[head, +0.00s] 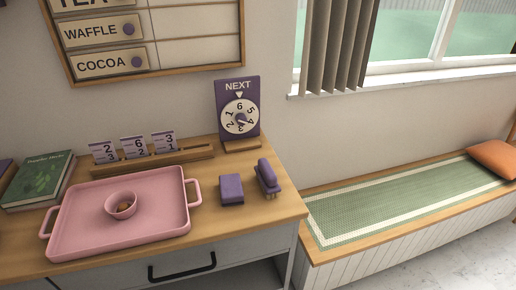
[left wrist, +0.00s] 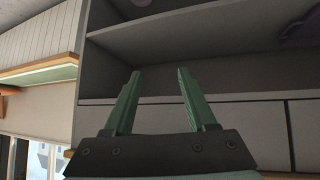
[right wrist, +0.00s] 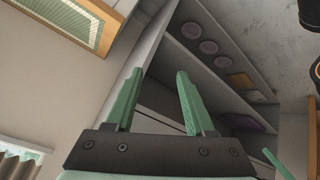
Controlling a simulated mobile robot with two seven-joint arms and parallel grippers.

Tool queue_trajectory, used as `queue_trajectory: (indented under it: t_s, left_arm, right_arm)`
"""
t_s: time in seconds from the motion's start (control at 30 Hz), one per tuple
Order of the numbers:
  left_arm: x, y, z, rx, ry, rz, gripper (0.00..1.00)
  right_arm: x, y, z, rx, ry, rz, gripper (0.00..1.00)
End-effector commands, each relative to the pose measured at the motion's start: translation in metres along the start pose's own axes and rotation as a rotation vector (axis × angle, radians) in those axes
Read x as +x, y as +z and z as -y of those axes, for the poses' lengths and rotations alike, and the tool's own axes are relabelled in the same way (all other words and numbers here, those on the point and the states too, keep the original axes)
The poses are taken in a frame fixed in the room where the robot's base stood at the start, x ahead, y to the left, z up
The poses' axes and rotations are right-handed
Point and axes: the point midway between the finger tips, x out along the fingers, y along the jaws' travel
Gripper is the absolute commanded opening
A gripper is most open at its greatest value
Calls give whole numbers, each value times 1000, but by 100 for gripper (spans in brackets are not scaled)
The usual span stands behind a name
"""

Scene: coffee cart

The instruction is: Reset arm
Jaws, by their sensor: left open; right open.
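My left gripper (left wrist: 158,100) shows in the left wrist view with its two green fingers apart and nothing between them. My right gripper (right wrist: 158,100) shows in the right wrist view, also with its fingers apart and empty. Neither gripper is in the head view. A grey shelf unit (left wrist: 175,72) lies beyond the left fingers, apart from them. Shelves holding several round items (right wrist: 208,47) lie beyond the right fingers.
The wooden counter (head: 270,210) carries a pink tray (head: 165,195) with a pink bowl (head: 121,204), a green book (head: 38,180), a card rack (head: 150,160), a number dial (head: 239,116), a purple block (head: 231,189) and a purple stamp-like object (head: 267,177). A bench (head: 330,255) stands right.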

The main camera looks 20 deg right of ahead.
Motion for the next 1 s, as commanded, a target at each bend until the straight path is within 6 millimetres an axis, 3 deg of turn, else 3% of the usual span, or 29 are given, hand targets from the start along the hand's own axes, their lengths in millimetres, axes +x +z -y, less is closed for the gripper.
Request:
queue_trajectory:
  t_s: [0.2, 0.47, 0.53, 0.77, 1.0]
  left_arm:
    - [0, 0, 0, 1, 1, 0, 57]
    - [0, 0, -1, 2, 2, 0, 57]
    - [-13, -15, -2, 2, 1, 3, 57]
    - [-38, -43, 3, 3, -13, -9, 57]
    - [-47, -48, 6, 1, -22, -11, 57]
  right_arm:
    - [10, -34, 55, 259, -18, -58, 54]
    - [16, -76, 96, 489, -35, -109, 54]
    - [-1, -86, 89, 489, -31, -107, 54]
    - [-28, -101, 76, 488, -21, -103, 54]
    - [-37, -105, 72, 489, -16, -102, 54]
